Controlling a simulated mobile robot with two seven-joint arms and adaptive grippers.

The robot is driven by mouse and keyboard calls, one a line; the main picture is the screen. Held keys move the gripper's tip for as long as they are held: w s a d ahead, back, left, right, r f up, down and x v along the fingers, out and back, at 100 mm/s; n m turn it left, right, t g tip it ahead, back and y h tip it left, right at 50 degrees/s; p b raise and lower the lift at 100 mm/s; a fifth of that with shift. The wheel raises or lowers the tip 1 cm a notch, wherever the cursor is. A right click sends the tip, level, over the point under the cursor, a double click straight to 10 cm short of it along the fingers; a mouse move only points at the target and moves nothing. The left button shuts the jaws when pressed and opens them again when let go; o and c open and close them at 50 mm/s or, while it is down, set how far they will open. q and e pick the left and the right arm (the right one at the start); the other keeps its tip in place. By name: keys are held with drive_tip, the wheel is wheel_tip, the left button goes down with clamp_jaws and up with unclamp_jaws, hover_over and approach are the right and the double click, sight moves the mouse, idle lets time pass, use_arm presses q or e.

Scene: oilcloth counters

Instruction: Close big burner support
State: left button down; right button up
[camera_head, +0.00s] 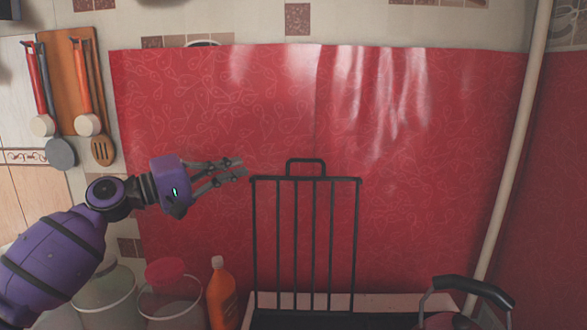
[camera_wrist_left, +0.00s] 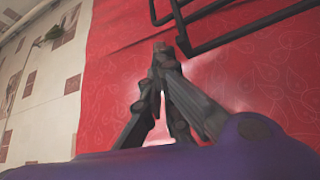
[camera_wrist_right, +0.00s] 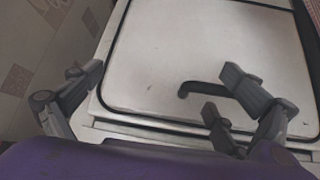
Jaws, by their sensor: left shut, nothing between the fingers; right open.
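The big burner support (camera_head: 308,240) is a black wire grate standing upright against the red oilcloth in the head view, with a small loop handle on its top bar. In the left wrist view, part of its black bars (camera_wrist_left: 235,35) shows at the top right. My left gripper (camera_head: 242,166) is shut and empty, just left of the grate's upper left corner and apart from it in the head view. It also shows in the left wrist view (camera_wrist_left: 162,50). My right gripper (camera_wrist_right: 165,75) is open and empty above a white panel with a dark hooked handle.
An orange bottle (camera_head: 221,293) and a jar with a red lid (camera_head: 170,290) stand below my left arm. A pot with a black handle (camera_head: 473,288) is at the lower right. A pale pipe (camera_head: 512,150) runs down the right. Utensils hang at the left.

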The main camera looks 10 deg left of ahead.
use_arm(q)
drive_tip(key=x, duration=1)
drive_tip(key=shift+d+f, duration=0.1)
